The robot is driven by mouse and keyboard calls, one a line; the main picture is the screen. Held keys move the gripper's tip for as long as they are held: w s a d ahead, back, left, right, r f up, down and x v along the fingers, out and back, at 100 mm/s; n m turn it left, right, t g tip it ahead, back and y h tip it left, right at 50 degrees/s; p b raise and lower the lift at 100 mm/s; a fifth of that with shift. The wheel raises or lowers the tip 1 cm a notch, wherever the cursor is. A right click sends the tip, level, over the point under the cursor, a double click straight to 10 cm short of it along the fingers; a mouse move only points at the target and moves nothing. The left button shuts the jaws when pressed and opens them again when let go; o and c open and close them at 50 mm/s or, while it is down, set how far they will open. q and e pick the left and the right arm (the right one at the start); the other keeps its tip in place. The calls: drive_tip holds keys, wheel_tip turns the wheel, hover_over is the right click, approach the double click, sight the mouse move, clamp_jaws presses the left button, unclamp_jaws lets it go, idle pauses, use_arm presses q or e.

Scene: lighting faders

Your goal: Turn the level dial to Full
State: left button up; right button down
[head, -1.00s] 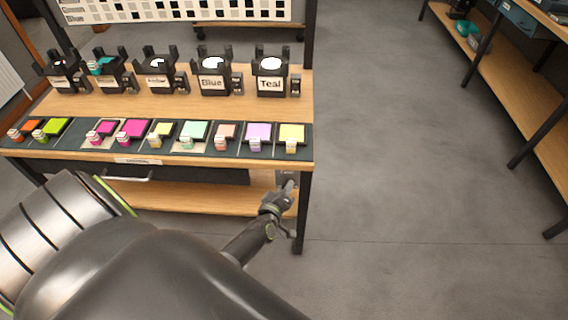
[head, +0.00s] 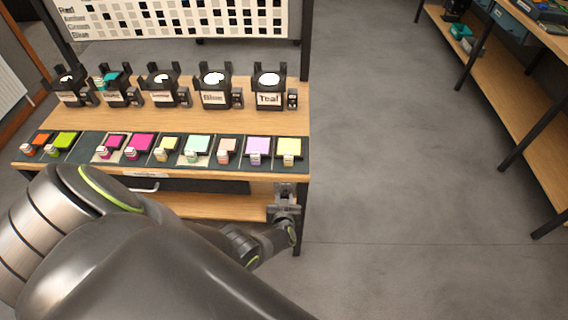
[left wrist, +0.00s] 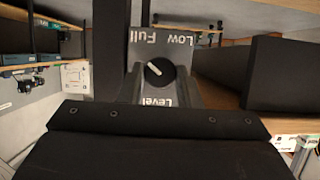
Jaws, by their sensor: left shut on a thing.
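The level dial (left wrist: 158,71) is a black round knob with a white pointer line on a grey plate (left wrist: 176,42) in the left wrist view. The plate is marked Full on the left, Low on the right and Level below, with the lettering upside down. The pointer line slants from upper left to lower right; which end is the tip is unclear. My left gripper (left wrist: 160,82) is shut on the dial, one finger on each side. In the head view my left gripper (head: 285,209) is at the bench's front right corner, hiding the dial. My right gripper is out of view.
The bench (head: 150,118) holds several labelled black holders and a row of coloured swatches (head: 258,146). A dark bench leg (head: 304,210) stands close to my gripper. A shelf (head: 215,206) runs beneath the top. The floor (head: 400,190) to the right is clear.

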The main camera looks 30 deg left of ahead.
use_arm(q)
drive_tip(key=shift+d+m+y, duration=0.1)
drive_tip(key=shift+m+y, duration=0.2)
drive_tip(key=shift+m, duration=0.2)
idle(0.4)
drive_tip(key=o, duration=0.9)
drive_tip(key=shift+o, duration=0.2)
drive_tip(key=p+v, duration=0.9)
drive_tip(key=v, duration=0.8)
drive_tip(key=shift+r+p, duration=0.35)
drive_tip(key=shift+p, duration=0.05)
drive_tip(key=shift+d, duration=0.1)
